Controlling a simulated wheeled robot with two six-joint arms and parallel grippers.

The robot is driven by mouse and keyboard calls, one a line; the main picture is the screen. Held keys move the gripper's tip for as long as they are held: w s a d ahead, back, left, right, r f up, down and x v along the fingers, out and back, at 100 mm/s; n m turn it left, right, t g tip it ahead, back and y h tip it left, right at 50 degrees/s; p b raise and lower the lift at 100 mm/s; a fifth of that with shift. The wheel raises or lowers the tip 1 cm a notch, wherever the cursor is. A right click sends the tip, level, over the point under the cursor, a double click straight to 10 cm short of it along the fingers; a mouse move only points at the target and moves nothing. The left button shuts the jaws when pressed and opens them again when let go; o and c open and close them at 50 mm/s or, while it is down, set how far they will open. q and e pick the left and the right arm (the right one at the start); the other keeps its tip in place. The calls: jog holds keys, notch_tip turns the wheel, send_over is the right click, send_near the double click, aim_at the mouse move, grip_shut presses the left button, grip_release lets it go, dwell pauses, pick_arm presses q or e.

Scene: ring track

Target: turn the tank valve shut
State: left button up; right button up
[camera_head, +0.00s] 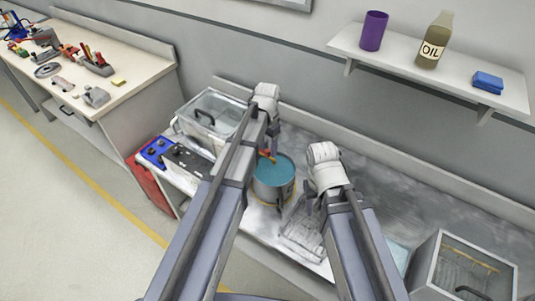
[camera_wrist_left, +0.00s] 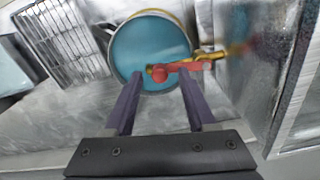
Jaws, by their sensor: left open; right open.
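The tank (camera_head: 212,112) is a clear-walled box at the back left of the bench; in the left wrist view its grey side (camera_wrist_left: 235,85) is at the right. A brass valve with a red handle (camera_wrist_left: 178,68) sticks out from it over a pot of blue liquid (camera_wrist_left: 148,42). In the head view the valve (camera_head: 266,156) shows small above the pot (camera_head: 273,188). My left gripper (camera_wrist_left: 160,80) is open, its fingers either side of the red handle's round end, with no clear contact visible. My right gripper (camera_head: 312,205) is right of the pot, mostly hidden by its arm.
A wire rack (camera_head: 302,238) lies on the bench right of the pot. A blue and black box (camera_head: 188,160) stands before the tank. A glass-fronted case (camera_head: 460,268) is at the right. A wall shelf (camera_head: 425,70) holds a purple cup, oil bottle and blue cloth.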

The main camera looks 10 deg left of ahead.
pick_arm(q)
jog(key=shift+f, duration=0.4)
grip_shut()
dwell(1.2)
